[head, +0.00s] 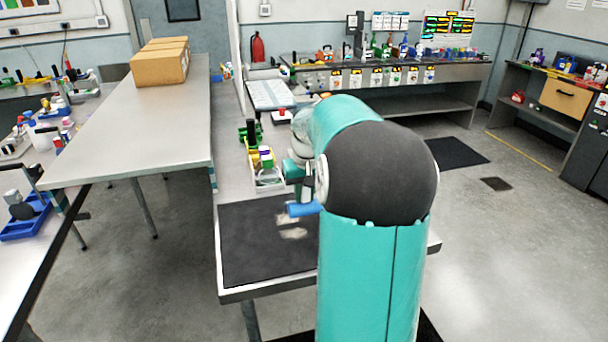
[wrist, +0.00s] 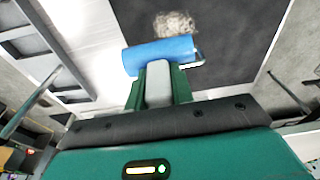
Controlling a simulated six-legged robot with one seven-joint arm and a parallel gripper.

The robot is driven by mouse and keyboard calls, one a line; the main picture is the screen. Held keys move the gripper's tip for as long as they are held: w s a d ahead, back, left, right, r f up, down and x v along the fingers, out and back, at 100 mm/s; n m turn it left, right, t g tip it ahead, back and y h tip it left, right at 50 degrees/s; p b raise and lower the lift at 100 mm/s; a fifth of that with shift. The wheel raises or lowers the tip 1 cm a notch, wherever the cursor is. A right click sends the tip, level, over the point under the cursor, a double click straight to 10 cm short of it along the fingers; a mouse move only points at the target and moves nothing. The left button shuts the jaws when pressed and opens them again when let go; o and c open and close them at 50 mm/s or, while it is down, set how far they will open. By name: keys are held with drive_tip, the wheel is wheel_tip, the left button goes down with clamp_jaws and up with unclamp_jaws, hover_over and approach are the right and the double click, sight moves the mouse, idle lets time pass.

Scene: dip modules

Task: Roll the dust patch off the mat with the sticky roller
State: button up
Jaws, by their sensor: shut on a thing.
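The dark mat (head: 245,245) lies on the near end of a workbench; its right part is hidden behind my arm. A pale dust patch (head: 292,233) shows on the mat beside my arm, and a smaller pale area lies just above it. In the wrist view the dust patch (wrist: 176,24) is a speckled spot beyond the roller. The sticky roller has a blue cylinder (wrist: 160,54), which also shows in the head view (head: 304,209) close to the patch. My gripper (wrist: 158,88) is shut on the roller's grey handle, between green fingers. Whether the roller touches the mat is unclear.
A tray with coloured items (head: 264,170) stands behind the mat on the same bench. A long grey table (head: 150,125) with cardboard boxes (head: 160,64) is to the left. The mat's left part is clear.

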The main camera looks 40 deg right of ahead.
drive_tip(key=shift+a+r, duration=0.15)
drive_tip(key=shift+r, duration=0.9)
